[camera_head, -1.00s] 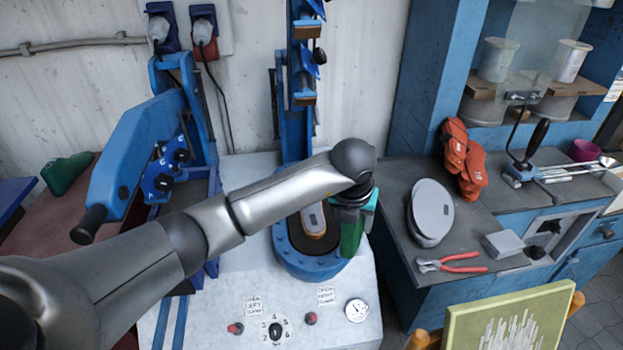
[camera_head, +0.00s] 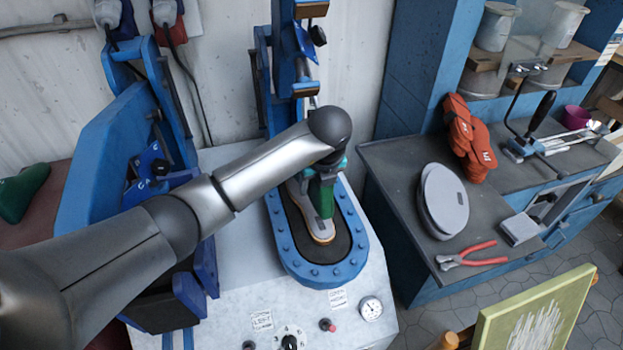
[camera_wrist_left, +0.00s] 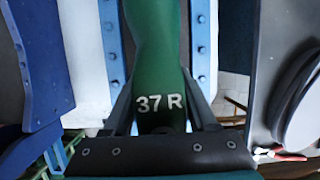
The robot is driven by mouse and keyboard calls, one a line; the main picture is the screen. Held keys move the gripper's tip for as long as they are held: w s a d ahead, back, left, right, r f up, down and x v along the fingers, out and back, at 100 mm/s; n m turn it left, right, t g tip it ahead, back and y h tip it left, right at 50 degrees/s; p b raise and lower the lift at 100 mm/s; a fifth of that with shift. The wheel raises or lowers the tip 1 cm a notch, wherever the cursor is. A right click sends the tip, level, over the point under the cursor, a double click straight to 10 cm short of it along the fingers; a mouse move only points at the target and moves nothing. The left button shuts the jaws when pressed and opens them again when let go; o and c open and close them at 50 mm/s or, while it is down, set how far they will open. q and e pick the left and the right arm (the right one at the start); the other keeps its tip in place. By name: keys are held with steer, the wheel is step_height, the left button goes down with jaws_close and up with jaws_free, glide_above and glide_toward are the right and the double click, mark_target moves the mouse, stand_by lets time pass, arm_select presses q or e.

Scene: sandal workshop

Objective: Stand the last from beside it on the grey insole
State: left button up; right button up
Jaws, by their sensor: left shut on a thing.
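My left gripper (camera_head: 327,166) is shut on a green last (camera_head: 326,202). In the left wrist view the last (camera_wrist_left: 155,50) is marked "37 R" and sits between the two fingers. The grey insole (camera_head: 318,229), with a tan edge, lies on the black pad of the blue press bed (camera_head: 344,265). The last is over the insole, toe end toward the front. The last and my arm hide part of the insole. I cannot tell whether the last touches it. My right gripper is not in view.
Another green last (camera_head: 22,192) lies at the far left. The blue press column (camera_head: 284,75) stands behind the bed. On the right bench are grey oval pieces (camera_head: 443,200), red-handled pliers (camera_head: 474,255), a grey block (camera_head: 519,229) and orange gloves (camera_head: 468,138).

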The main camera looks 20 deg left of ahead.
arm_select(q)
steer(key=shift+f+b, duration=0.35)
steer(key=shift+f, duration=0.1)
step_height(320, 180, down, 3)
steer(key=shift+d+r+b, duration=0.1)
steer(key=shift+r+b, duration=0.05)
steer(key=shift+b, duration=0.9)
steer(key=shift+f+b, duration=0.35)
steer(key=shift+f, duration=0.35)
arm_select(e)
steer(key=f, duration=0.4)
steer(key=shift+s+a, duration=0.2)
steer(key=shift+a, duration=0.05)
arm_select(q)
steer(key=shift+s, duration=0.1)
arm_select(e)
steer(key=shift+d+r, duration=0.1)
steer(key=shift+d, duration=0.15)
arm_select(q)
steer(key=shift+f, duration=0.25)
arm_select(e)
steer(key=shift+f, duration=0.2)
arm_select(q)
steer(key=o, duration=1.4)
steer(key=shift+o, duration=0.2)
steer(key=shift+s+f, duration=0.1)
